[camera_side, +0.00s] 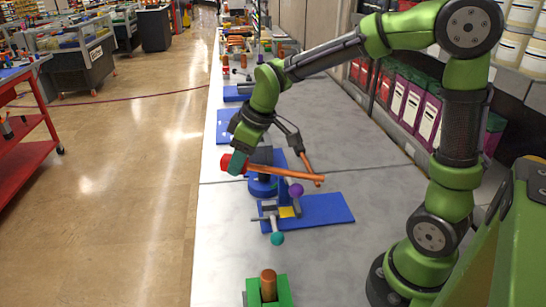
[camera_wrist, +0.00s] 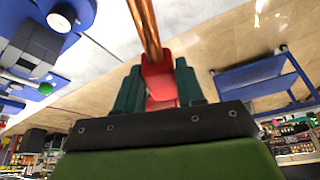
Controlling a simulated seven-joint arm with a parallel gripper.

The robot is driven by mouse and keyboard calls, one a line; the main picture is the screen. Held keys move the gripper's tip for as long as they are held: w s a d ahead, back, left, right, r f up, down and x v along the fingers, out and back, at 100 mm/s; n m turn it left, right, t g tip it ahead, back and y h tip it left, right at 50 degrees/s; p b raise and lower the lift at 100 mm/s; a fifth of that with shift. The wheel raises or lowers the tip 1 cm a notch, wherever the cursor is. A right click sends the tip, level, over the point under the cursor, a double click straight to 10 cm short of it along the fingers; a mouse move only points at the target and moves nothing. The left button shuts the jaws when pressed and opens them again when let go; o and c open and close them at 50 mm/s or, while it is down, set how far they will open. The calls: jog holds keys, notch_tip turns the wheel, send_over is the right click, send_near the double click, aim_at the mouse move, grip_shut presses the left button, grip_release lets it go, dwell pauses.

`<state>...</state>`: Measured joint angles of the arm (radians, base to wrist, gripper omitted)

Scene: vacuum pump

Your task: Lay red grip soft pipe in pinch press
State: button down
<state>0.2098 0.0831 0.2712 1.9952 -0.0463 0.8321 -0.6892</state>
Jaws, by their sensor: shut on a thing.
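The soft pipe (camera_side: 280,173) is a copper-orange tube with a red grip (camera_side: 226,163) at its left end. My gripper (camera_side: 237,162) is shut on the red grip. In the wrist view the teal fingers (camera_wrist: 158,88) stand on both sides of the red grip (camera_wrist: 160,75), and the pipe (camera_wrist: 146,25) runs away from it. The likely pinch press (camera_side: 285,212) is a grey clamp with a yellow block, purple knob and teal ball on a blue plate (camera_side: 330,209). The pipe appears above and behind it; whether they touch is unclear.
A dark device on a round blue base (camera_side: 262,187) stands behind the press, partly hidden by the pipe. A green block with a brown cylinder (camera_side: 268,284) stands at the front. More blue plates (camera_side: 228,125) lie farther back. The grey table right of the press is clear.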

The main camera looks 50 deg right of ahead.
jog(key=w+a+f+n+g+y, duration=0.1)
jog(key=a+f+n, duration=0.1)
jog(key=a+n, duration=0.35)
jog(key=w+a+f+n+g+y, duration=0.1)
jog(key=a+f+n, duration=0.2)
jog(key=a, duration=0.5)
jog(key=m+h, duration=0.1)
jog(key=m, duration=0.3)
send_over(216, 222)
jog(key=d, duration=0.1)
notch_tip(216, 222, down, 5)
jog(key=shift+s+r+t, duration=0.1)
jog(key=shift+s+t, duration=0.25)
jog(key=shift+t, duration=0.05)
jog(key=shift+f, duration=3.85)
jog(key=c, duration=0.6)
grip_release()
jog(key=shift+f, duration=0.1)
